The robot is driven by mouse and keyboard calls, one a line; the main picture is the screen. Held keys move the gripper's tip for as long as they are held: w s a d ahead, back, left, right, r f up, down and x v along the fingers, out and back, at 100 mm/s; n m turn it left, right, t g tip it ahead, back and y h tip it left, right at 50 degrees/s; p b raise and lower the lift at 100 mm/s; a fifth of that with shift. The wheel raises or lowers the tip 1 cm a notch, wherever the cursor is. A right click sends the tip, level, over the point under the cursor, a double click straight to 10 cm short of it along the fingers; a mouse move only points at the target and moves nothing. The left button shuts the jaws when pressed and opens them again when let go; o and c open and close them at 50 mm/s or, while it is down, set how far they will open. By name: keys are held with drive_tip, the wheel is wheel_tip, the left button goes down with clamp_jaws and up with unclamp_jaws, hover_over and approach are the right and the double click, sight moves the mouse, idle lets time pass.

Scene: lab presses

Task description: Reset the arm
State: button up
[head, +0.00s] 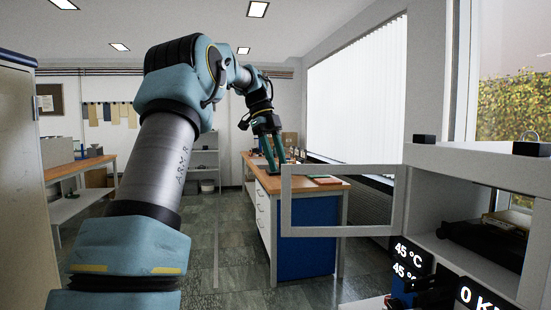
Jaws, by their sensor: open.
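My arm rises from the lower left of the head view, bends at the top and reaches forward. My gripper (277,160) hangs at its far end, pointing down, with its fingers apart. I see nothing held between the fingers. In the picture the gripper overlaps the top of the wooden workbench (330,185); I cannot tell how far above or in front of it the fingertips are.
At right stands a press (477,250) with a white door frame (340,231) swung out, and displays reading 45 °C (408,258). A side table (80,168) and tall cabinet (18,180) are at left. The tiled floor (235,255) between is clear.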

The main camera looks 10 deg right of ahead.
drive_tip(key=shift+v, duration=0.85)
drive_tip(key=s+a+f+n+t+y, duration=0.1)
drive_tip(key=s+a+f+n, duration=0.3)
drive_tip(key=f+n, duration=0.35)
drive_tip(key=s+a+f+n+t+y, duration=0.1)
drive_tip(key=s+a+f+n+t, duration=0.2)
drive_tip(key=f+n, duration=0.45)
drive_tip(key=s+a+f+n, duration=0.5)
drive_tip(key=s, duration=0.3)
drive_tip(key=s+a+f+n+t, duration=0.1)
drive_tip(key=s+a+f+n, duration=0.4)
drive_tip(key=s+f+n, duration=0.1)
drive_tip(key=shift+s+n+y, duration=0.3)
drive_tip(key=shift+s+y, duration=0.1)
drive_tip(key=shift+s, duration=0.5)
drive_tip(key=shift+o, duration=0.3)
drive_tip(key=shift+a+f, duration=0.1)
